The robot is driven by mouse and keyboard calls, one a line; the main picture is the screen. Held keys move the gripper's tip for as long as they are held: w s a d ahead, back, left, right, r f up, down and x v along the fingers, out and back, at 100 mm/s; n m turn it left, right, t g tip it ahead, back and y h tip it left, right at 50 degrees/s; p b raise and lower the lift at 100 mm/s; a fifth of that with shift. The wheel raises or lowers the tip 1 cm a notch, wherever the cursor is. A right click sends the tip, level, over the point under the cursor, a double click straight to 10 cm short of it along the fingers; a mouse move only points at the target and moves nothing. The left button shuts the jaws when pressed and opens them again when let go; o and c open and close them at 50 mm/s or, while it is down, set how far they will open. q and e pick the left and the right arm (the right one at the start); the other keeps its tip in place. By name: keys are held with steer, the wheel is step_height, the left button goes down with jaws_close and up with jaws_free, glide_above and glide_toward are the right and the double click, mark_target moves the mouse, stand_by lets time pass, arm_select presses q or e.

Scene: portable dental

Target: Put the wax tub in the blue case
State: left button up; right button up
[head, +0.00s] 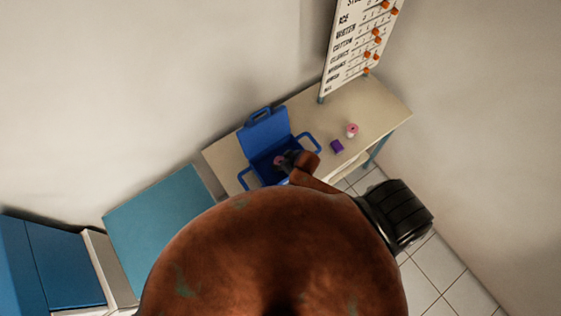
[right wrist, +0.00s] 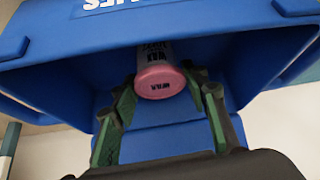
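The blue case (head: 263,137) stands open on the table, its lid raised at the back. The wax tub, white with a pink lid marked WAX, shows in the right wrist view (right wrist: 160,82) between my right gripper's fingertips (right wrist: 161,78), which touch its sides. In the head view the tub's pink lid (head: 279,160) shows over the case's interior, beside my right gripper (head: 286,160). The right wrist view shows the case's blue walls (right wrist: 75,75) around the tub. Whether the tub rests on the case's floor is hidden. My left gripper is out of view.
A purple box (head: 337,146) and a pink-topped container (head: 351,130) stand on the table (head: 385,108) right of the case. A white board with orange markers (head: 358,45) rises at the table's back. A teal surface (head: 160,220) lies to the left.

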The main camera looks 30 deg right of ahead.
steer(key=o, duration=0.5)
steer(key=shift+c, duration=0.2)
steer(key=v, duration=1.2)
steer(key=shift+r, duration=0.1)
